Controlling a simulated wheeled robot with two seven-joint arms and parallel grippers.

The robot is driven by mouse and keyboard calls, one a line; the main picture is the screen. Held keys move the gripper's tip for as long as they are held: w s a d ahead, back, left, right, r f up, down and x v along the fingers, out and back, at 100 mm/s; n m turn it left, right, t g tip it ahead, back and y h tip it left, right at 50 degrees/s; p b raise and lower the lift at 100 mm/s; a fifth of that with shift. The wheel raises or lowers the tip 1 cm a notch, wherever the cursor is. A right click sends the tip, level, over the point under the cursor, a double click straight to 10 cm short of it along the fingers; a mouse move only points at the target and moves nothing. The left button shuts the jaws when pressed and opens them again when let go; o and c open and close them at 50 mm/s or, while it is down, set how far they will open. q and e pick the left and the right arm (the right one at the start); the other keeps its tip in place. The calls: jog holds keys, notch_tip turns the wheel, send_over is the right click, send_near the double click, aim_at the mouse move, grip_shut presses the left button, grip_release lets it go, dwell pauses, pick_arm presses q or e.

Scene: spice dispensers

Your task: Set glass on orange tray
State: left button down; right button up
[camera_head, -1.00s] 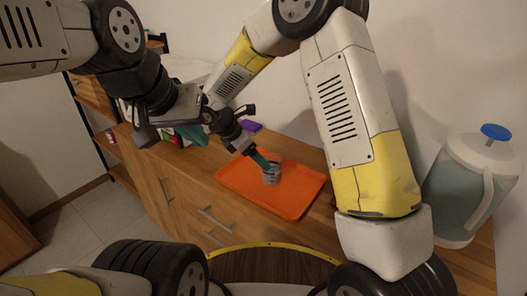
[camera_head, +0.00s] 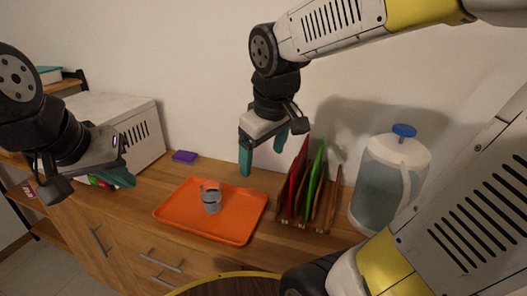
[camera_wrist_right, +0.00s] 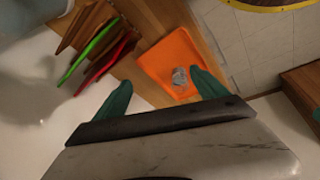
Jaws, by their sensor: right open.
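The small grey, see-through glass (camera_head: 211,203) stands upright on the orange tray (camera_head: 236,226), near its middle. The glass (camera_wrist_right: 179,77) and the tray (camera_wrist_right: 158,64) also show in the right wrist view. My right gripper (camera_head: 263,153) is open and empty, above and behind the tray's right side, clear of the glass. Its two green fingers (camera_wrist_right: 160,92) are spread wide in the right wrist view. My left gripper (camera_head: 122,178) is at the far left, away from the tray; its finger opening is hard to make out.
A rack (camera_head: 312,218) with red, green and brown boards stands right of the tray. A large jug with a blue lid (camera_head: 391,180) is further right. A white appliance (camera_head: 135,135) and a purple sponge-like block (camera_head: 185,157) are at the left.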

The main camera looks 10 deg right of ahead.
jog(key=s+d+r+m+t+y, duration=0.1)
jog(key=s+r+m+t, duration=0.1)
jog(key=s+m, duration=0.3)
jog(key=shift+s+d+m+y, duration=0.15)
jog(key=shift+s+m+y, duration=0.15)
jog(key=shift+y, duration=0.1)
jog(key=shift+r, duration=0.1)
dwell(0.8)
